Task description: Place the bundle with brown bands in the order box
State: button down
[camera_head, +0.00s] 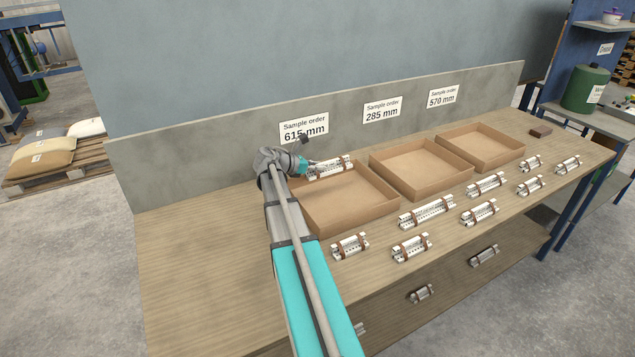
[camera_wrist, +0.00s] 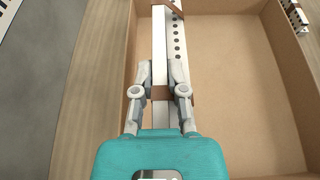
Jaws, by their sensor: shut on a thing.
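My gripper (camera_wrist: 160,90) is shut on a bundle of white perforated strips with brown bands (camera_head: 329,168). In the head view the bundle is at the back left part of the nearest order box (camera_head: 372,216), under the 615 mm label. The bundle also shows in the wrist view (camera_wrist: 176,40), running away between my fingers over the left side of the box. A brown band shows at the far part of it. The box floor is otherwise bare. I cannot tell whether the bundle touches the box floor or wall.
Two more empty boxes, the middle one (camera_head: 410,192) and the far one (camera_head: 505,160), stand to the right under the 285 mm and 570 mm labels. Several banded bundles (camera_head: 428,212) lie along the front of the table (camera_head: 190,280). A grey back panel (camera_head: 200,172) stands behind the boxes.

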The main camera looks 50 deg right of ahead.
jog(key=shift+w+d+f, duration=0.25)
jog(key=shift+w+f, duration=0.05)
jog(key=shift+f, duration=0.2)
jog(key=shift+w+d+f+b, duration=0.2)
jog(key=shift+f+b, duration=0.15)
jog(key=shift+b, duration=0.15)
jog(key=shift+w+d+f+b, duration=0.15)
jog(key=shift+f+b, duration=0.2)
jog(key=shift+b, duration=0.1)
jog(key=shift+a+f+b, duration=0.1)
jog(key=shift+f+b, duration=1.15)
jog(key=shift+f, duration=0.05)
jog(key=shift+f+b, duration=0.55)
jog(key=shift+b, duration=0.05)
jog(key=c, duration=0.7)
grip_release()
jog(key=shift+r, duration=0.15)
